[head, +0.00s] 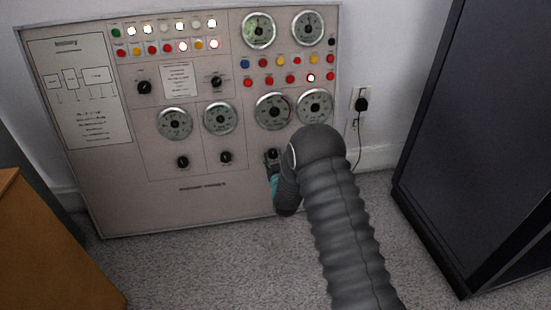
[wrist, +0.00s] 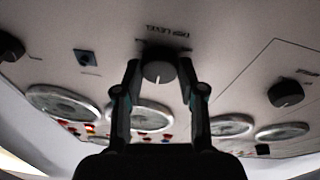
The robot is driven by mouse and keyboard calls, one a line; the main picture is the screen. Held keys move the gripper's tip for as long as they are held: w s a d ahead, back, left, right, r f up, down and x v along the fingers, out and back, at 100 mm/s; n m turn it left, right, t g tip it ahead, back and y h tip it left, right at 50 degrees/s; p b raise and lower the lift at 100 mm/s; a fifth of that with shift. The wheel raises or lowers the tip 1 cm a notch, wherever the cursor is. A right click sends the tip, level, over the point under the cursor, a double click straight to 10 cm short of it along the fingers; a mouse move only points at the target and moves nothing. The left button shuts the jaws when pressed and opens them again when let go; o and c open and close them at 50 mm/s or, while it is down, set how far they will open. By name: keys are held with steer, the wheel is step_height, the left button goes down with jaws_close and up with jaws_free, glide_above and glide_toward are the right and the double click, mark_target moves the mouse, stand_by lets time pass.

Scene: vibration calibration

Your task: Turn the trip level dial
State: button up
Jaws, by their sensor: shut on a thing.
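The trip level dial (wrist: 158,73) is a small round knob with a pale pointer mark, below a printed label in the wrist view. My gripper (wrist: 159,65) has its two dark fingers on either side of this dial and is shut on it. In the head view the dial (head: 273,154) shows at the lower right of the grey panel, with my gripper (head: 272,164) at it. My arm comes in from below and hides part of the panel there. The label text is blurred.
The panel (head: 150,205) leans near the wall, with other black knobs (head: 226,157), round gauges (head: 175,122) and coloured lamps (head: 271,77). A dark cabinet (head: 460,130) stands at right, a wooden unit (head: 45,250) at lower left. Carpet (head: 220,265) between them is clear.

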steer(key=shift+w+d+n, duration=0.1)
steer(key=shift+d+n, duration=0.05)
steer(key=shift+n, duration=0.65)
steer(key=o, duration=1.1)
steer(key=shift+d, duration=0.15)
steer(key=shift+o, duration=0.2)
steer(key=shift+a+n, duration=0.2)
steer(key=shift+n, duration=0.1)
steer(key=v, duration=1.2)
steer(key=shift+d, duration=0.15)
